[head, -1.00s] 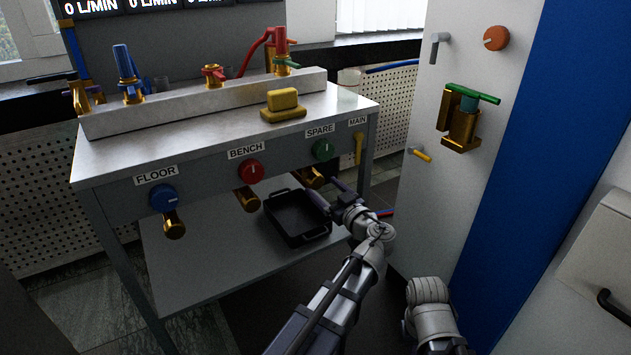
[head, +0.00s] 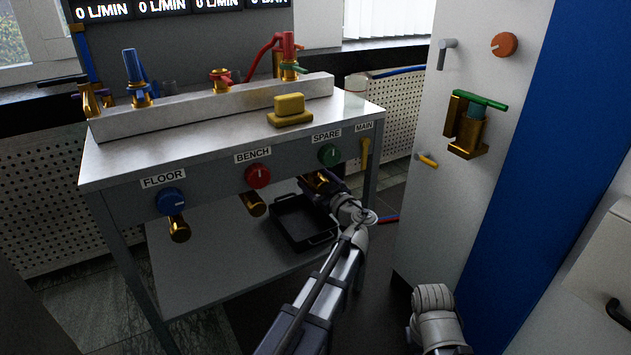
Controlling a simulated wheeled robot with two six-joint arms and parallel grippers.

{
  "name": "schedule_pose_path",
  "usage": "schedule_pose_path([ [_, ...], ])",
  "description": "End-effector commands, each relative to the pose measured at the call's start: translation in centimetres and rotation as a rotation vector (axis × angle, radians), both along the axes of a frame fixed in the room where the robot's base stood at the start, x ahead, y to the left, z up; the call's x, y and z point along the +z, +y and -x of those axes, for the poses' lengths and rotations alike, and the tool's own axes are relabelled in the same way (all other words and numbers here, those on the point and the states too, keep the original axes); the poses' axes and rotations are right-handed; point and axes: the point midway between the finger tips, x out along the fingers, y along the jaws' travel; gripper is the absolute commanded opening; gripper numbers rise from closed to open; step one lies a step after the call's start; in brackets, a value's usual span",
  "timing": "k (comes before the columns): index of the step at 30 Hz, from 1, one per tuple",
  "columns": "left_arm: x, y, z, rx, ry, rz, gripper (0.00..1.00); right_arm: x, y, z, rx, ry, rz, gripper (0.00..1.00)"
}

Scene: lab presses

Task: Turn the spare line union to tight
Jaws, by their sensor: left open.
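The spare line union is the brass fitting (head: 316,177) below the bench front, under the SPARE label (head: 326,135) and the green knob (head: 329,154). My left gripper (head: 313,186) is at this fitting with its jaws open, and its dark body partly covers the brass. I cannot tell whether the fingers touch the union. The knob's white mark is visible, but the union's own turn position is not. My right gripper is out of view.
Brass fittings hang under the BENCH knob (head: 258,176) and the FLOOR knob (head: 171,202). A black tray (head: 301,240) stands on the lower shelf below my left gripper. A yellow MAIN lever (head: 365,152) is to the right. A cabinet (head: 430,215) stands further right.

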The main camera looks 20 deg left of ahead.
Motion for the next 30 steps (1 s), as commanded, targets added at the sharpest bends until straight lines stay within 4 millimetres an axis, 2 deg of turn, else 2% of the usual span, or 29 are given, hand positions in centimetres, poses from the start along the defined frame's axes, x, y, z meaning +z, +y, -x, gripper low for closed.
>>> schedule_pose_path([
  [8, 0.0, 0.12, -0.08, 0.0, 0.0, 0.0, 0.86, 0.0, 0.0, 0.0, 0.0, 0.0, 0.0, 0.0],
  [30, -0.01, 0.09, -0.05, 0.0, 0.0, 0.0, 0.04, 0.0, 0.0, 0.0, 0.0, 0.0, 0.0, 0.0],
])
